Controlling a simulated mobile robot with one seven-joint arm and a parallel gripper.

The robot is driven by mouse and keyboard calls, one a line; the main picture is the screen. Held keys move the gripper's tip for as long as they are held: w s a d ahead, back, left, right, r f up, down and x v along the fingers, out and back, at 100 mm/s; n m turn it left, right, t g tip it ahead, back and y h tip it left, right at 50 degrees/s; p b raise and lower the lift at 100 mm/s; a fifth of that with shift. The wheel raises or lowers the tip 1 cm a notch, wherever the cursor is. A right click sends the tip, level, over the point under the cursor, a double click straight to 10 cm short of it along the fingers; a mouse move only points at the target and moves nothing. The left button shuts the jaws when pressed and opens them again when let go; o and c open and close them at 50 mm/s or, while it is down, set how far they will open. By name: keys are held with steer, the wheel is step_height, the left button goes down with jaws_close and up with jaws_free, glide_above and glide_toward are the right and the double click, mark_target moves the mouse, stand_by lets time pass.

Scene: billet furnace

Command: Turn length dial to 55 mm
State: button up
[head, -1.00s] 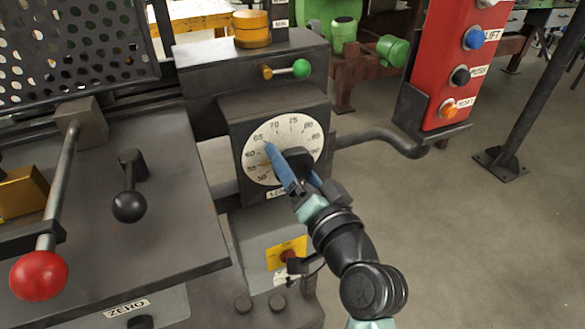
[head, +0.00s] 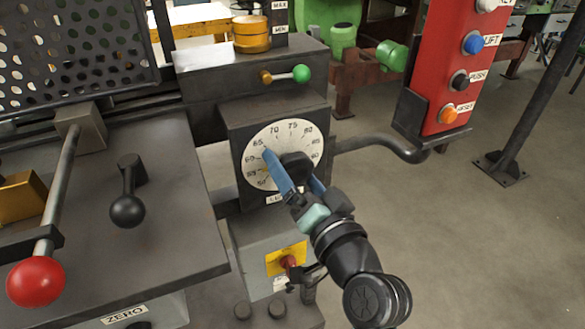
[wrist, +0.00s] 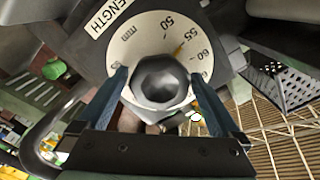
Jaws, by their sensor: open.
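The length dial (head: 256,150) is a round white scale in mm on a dark box, with numbers from about 50 up past 80. It also shows upside down in the wrist view (wrist: 140,45). Its dark faceted knob (wrist: 160,80) sits in the middle. A small orange mark (wrist: 179,49) lies on the scale close to the 55. My gripper (wrist: 159,76) is open, its two blue fingers on either side of the knob with gaps visible. In the head view my gripper (head: 290,168) covers the lower right of the dial and part of the knob (head: 295,166).
A red button panel (head: 455,75) stands right of the dial, with a bent dark pipe (head: 385,143) between. A green-tipped lever (head: 301,74) is above. Below is a grey box with a red switch (head: 289,261). A red-ball lever (head: 36,281) is at left.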

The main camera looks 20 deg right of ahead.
steer(key=s, duration=1.2)
steer(key=shift+s+d, duration=0.2)
steer(key=w+a+r+n+t, duration=0.2)
steer(key=w+a+r, duration=0.15)
steer(key=r, duration=0.45)
steer(key=w+a+r+n+t, duration=0.1)
steer(key=w+a+r+n, duration=0.25)
steer(key=r, duration=0.45)
steer(key=s+a+r+n+t, duration=0.1)
steer(key=s+a+r+t, duration=0.15)
steer(key=r, duration=0.45)
steer(key=s+a+r+n+t, duration=0.15)
steer(key=a+r, duration=0.25)
steer(key=r, duration=0.4)
steer(key=s+a+r+t, duration=0.3)
steer(key=r, duration=0.4)
step_height(320, 180, up, 22)
steer(key=p, duration=2.3)
steer(key=shift+w+d+g+h, duration=0.15)
steer(key=shift+g+h, duration=0.15)
